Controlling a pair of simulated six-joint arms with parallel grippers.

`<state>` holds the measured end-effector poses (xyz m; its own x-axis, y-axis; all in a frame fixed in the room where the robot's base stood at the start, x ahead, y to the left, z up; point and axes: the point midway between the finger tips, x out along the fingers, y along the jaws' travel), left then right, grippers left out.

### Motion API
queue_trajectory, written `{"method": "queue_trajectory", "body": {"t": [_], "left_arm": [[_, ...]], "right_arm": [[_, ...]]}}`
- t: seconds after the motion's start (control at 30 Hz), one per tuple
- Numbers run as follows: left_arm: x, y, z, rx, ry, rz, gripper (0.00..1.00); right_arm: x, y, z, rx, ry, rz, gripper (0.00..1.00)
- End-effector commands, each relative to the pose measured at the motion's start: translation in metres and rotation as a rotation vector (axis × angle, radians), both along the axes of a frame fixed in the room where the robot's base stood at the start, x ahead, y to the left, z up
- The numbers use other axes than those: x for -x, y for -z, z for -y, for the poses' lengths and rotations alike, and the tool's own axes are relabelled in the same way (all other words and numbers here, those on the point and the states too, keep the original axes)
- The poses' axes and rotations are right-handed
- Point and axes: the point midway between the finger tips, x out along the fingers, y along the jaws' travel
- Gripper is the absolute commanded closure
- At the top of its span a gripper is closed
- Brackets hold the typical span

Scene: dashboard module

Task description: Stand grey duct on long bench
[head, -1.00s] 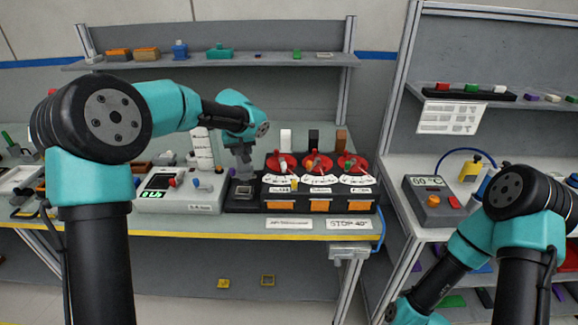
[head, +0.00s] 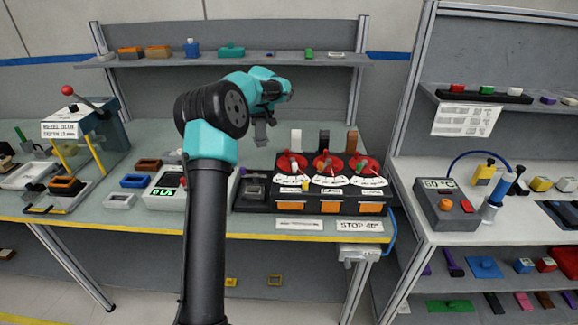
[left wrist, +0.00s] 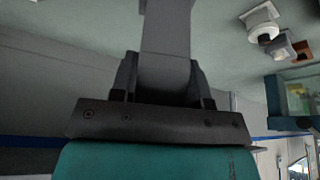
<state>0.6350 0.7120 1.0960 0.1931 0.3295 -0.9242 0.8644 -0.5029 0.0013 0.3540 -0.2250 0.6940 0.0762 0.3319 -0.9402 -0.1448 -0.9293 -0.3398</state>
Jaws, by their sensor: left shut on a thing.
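My left gripper (head: 262,124) is above the long bench (head: 110,219), behind the white display box and left of the row of red dials. It is shut on a plain grey piece that looks like the grey duct (head: 260,138). In the left wrist view the grey duct (left wrist: 167,40) sticks out straight from between the dark fingers (left wrist: 160,80). In the head view the duct is small, and I cannot tell whether its lower end touches anything. My right gripper is out of view.
A dark console (head: 315,195) with red dials stands right of the gripper. A white display box (head: 165,190) is to the left, partly behind my left arm. A small shelf (head: 180,60) with several pieces runs behind. Another bench (head: 410,175) stands at right.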

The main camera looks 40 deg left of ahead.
Motion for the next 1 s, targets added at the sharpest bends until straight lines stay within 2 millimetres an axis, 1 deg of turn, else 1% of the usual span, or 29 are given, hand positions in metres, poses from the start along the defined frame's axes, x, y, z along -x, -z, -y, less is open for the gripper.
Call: {"method": "queue_trajectory", "body": {"t": [0.03,0.1,0.43,0.57,0.8,0.9,1.0], "left_arm": [[0.003,-0.001,-0.006,-0.001,-0.010,0.000,0.82],[0.005,-0.001,-0.009,-0.001,-0.016,0.000,0.82],[0.004,0.002,-0.007,0.000,-0.013,-0.001,0.82],[0.005,0.016,-0.007,0.000,-0.012,-0.004,0.82],[0.005,0.054,-0.007,0.000,-0.013,-0.002,0.82],[0.004,0.061,-0.007,-0.002,-0.013,-0.001,0.82],[0.004,0.062,-0.007,-0.002,-0.012,0.000,0.82]], "right_arm": [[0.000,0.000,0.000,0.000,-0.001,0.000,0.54],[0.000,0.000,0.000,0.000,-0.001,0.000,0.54],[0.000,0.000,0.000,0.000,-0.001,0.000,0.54],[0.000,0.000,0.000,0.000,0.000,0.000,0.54],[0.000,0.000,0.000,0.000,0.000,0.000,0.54],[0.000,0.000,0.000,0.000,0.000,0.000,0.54],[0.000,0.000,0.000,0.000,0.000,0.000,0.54]]}}
